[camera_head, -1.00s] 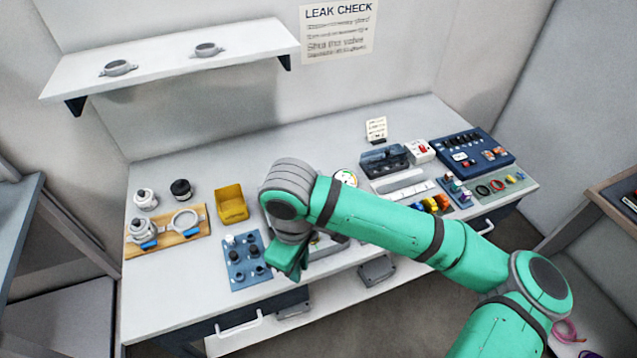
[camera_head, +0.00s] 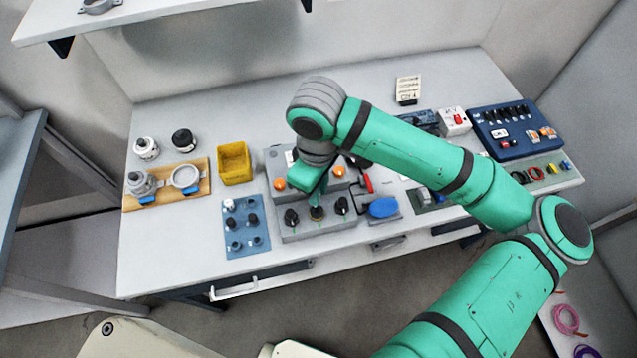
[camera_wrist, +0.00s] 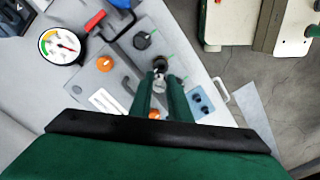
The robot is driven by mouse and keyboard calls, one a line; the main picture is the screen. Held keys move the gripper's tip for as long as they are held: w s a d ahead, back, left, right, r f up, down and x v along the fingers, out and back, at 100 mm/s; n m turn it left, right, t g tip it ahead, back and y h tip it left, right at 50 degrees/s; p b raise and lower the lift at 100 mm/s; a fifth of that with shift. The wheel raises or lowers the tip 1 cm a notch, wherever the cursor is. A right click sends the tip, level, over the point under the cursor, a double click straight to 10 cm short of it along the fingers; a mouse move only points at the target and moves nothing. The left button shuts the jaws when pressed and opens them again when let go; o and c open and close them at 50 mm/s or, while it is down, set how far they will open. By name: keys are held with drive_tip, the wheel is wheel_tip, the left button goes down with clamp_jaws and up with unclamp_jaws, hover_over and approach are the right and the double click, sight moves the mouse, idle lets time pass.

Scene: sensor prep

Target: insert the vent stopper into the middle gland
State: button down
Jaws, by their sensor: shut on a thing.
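A grey box (camera_head: 318,229) on the bench carries a front row of black glands. The left gland (camera_head: 291,217), middle gland (camera_head: 316,213) and right gland (camera_head: 341,205) each have a green mark near them. My gripper (camera_head: 317,201) points down at the middle gland. In the wrist view, my gripper (camera_wrist: 160,82) is shut on a small light-grey piece, apparently the vent stopper (camera_wrist: 159,87). A dark gland top (camera_wrist: 160,64) shows right at the fingertips. The fingers hide most of the stopper, and I cannot tell whether it touches or sits in the gland.
Orange knobs (camera_head: 280,185) stand behind the glands. A blue tray (camera_head: 238,247) with several fittings lies left of the box, and a yellow bin (camera_head: 234,163) behind it. A red-handled part (camera_head: 369,184) and a blue oval (camera_head: 383,207) are close on the right. A gauge (camera_wrist: 61,46) shows in the wrist view.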

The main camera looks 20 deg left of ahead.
drive_tip(key=shift+w+f, duration=0.1)
drive_tip(key=shift+f, duration=0.55)
drive_tip(key=shift+a+f, duration=0.15)
drive_tip(key=shift+f, duration=0.4)
drive_tip(key=shift+s+f, duration=0.2)
drive_tip(key=shift+f, duration=0.6)
drive_tip(key=shift+d+f, duration=0.15)
drive_tip(key=shift+d, duration=0.2)
drive_tip(key=shift+f, duration=1.05)
idle(1.8)
drive_tip(key=shift+f, duration=0.15)
drive_tip(key=shift+s, duration=0.1)
